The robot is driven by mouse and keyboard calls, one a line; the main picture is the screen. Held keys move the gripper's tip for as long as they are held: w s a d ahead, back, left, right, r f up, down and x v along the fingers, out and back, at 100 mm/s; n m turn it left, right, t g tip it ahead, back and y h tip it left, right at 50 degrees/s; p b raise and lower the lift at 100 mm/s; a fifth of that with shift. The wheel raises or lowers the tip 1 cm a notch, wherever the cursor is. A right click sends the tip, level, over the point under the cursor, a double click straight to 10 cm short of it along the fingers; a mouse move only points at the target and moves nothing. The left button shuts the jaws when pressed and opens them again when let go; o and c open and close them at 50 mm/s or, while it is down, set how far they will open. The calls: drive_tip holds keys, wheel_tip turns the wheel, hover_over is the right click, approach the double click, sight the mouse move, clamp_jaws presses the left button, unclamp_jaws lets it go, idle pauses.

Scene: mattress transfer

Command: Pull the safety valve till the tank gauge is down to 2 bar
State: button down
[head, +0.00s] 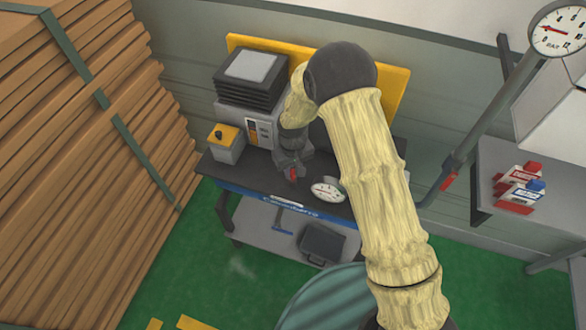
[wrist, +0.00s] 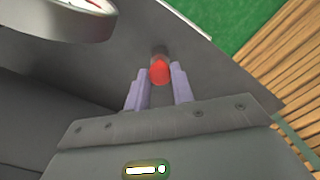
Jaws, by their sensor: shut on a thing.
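A small red piece (wrist: 159,71), which appears to be the safety valve's end, sits between the two fingers of my gripper (wrist: 157,90) in the wrist view. My gripper (head: 292,172) is shut on it, just above the dark bench top, and the red piece also shows in the head view (head: 294,175). A small round white gauge (head: 328,191) is just right of the gripper; part of it shows in the wrist view (wrist: 75,15), with its reading unreadable. A larger gauge marked BAR (head: 558,27) is at the upper right; its red needle points left. I cannot tell its exact reading.
The bench (head: 235,178) carries a grey machine (head: 245,120) and a yellow-topped box (head: 226,142). Its lower shelf holds a dark bin (head: 322,241). Stacked planks (head: 80,170) fill the left. A side table (head: 500,155) with red and blue boxes is right. Green floor (head: 220,260) is open.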

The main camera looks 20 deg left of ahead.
sight(293, 172)
drive_tip(key=shift+r, duration=0.75)
drive_tip(key=c, duration=1.2)
unclamp_jaws()
wheel_tip(293, 172, up, 17)
drive_tip(key=b, duration=0.3)
drive_tip(key=shift+r, duration=0.2)
